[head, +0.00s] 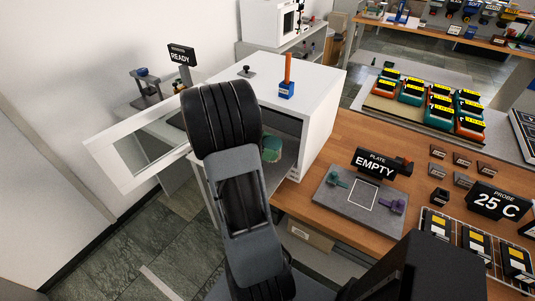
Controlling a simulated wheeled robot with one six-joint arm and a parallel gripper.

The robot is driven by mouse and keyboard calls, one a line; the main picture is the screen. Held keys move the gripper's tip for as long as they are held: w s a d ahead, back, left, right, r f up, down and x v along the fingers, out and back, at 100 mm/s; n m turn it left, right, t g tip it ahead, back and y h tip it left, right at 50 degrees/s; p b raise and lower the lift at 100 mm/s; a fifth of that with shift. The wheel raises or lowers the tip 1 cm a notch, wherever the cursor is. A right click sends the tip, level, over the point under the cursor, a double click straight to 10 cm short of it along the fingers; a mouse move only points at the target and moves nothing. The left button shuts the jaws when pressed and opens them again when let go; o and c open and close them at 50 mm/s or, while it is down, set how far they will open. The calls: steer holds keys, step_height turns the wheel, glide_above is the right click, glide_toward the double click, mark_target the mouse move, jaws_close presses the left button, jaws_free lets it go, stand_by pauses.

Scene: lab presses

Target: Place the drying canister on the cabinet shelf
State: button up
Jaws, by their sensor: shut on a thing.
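The white cabinet (318,112) stands left of the wooden bench with its door (122,157) swung open to the left. A green, round-looking canister (271,150) shows in the cabinet opening, just right of my arm. Its left part is hidden by the arm, and I cannot tell whether it rests on the shelf. My arm reaches up in front of the opening and covers much of the inside. My gripper is hidden behind the arm, so its fingers and their contact with the canister do not show.
A blue block with an orange rod (287,80) and a black knob (246,72) are on the cabinet top. Right of the cabinet, the bench (345,140) carries a grey plate (334,206) with an "EMPTY" sign (375,164). A "READY" sign (181,56) stands behind the door.

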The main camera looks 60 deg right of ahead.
steer(key=shift+w+d+f, duration=0.3)
steer(key=shift+w+f, duration=0.15)
steer(key=shift+f, duration=0.25)
steer(key=shift+w+d+f+p, duration=0.15)
steer(key=shift+f+p, duration=0.25)
steer(key=shift+f, duration=1.25)
steer(key=shift+f, duration=0.2)
steer(key=o, duration=1)
steer(key=shift+r, duration=0.1)
